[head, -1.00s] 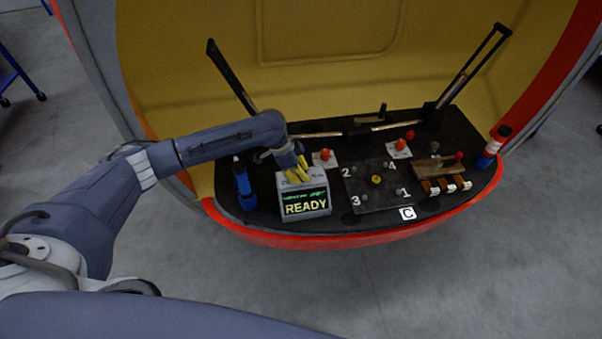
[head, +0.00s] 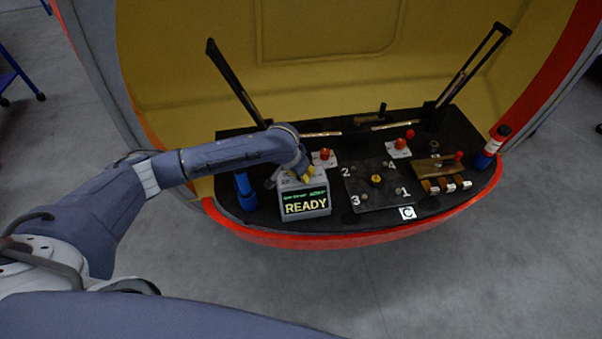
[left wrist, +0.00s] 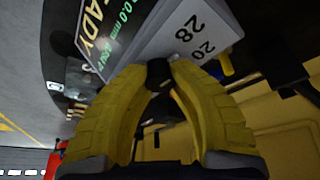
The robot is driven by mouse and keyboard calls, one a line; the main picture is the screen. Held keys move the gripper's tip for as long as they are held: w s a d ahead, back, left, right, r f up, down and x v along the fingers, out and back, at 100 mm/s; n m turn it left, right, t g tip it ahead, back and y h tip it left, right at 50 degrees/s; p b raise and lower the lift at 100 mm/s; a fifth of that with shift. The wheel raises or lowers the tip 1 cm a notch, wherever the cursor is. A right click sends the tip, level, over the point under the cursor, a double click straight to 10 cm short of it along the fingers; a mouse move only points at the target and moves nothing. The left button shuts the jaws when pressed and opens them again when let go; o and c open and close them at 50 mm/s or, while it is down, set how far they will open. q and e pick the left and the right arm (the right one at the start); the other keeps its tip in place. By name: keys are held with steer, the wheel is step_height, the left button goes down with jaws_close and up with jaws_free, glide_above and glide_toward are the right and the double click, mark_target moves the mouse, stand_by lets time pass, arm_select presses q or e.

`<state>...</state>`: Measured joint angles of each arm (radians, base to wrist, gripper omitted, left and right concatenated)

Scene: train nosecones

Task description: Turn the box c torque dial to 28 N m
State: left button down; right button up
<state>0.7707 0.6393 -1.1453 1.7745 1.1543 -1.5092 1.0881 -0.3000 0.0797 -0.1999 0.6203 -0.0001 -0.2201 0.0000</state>
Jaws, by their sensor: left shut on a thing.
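The grey torque box (head: 318,189) stands at the left part of the black tray, its screen (head: 306,203) reading READY. In the left wrist view its pale top (left wrist: 190,35) carries the numbers 28 and 20. My left gripper (head: 303,175) reaches down onto the box top. In the left wrist view its yellow fingers are shut on a small black dial knob (left wrist: 159,73). The knob is mostly between the fingertips, and I cannot tell which number it points at. In the head view the dial is hidden by my gripper. My right gripper is not in view.
A square plate numbered 1 to 4 (head: 362,201) lies right of the box, with a C label (head: 407,213) in front. A blue bottle (head: 244,190) stands close on the left. Red knobs (head: 325,154) sit behind.

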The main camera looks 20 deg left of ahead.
arm_select(q)
steer(key=shift+w+d+r+n, duration=0.15)
steer(key=shift+d+r+n, duration=0.1)
steer(key=shift+n, duration=0.25)
steer(key=c, duration=1.3)
jaws_free()
steer(key=shift+f, duration=0.1)
steer(key=shift+o, duration=1.2)
steer(key=shift+a+f, duration=0.1)
steer(key=shift+a, duration=0.1)
steer(key=v, duration=1.2)
steer(key=shift+s+d, duration=0.2)
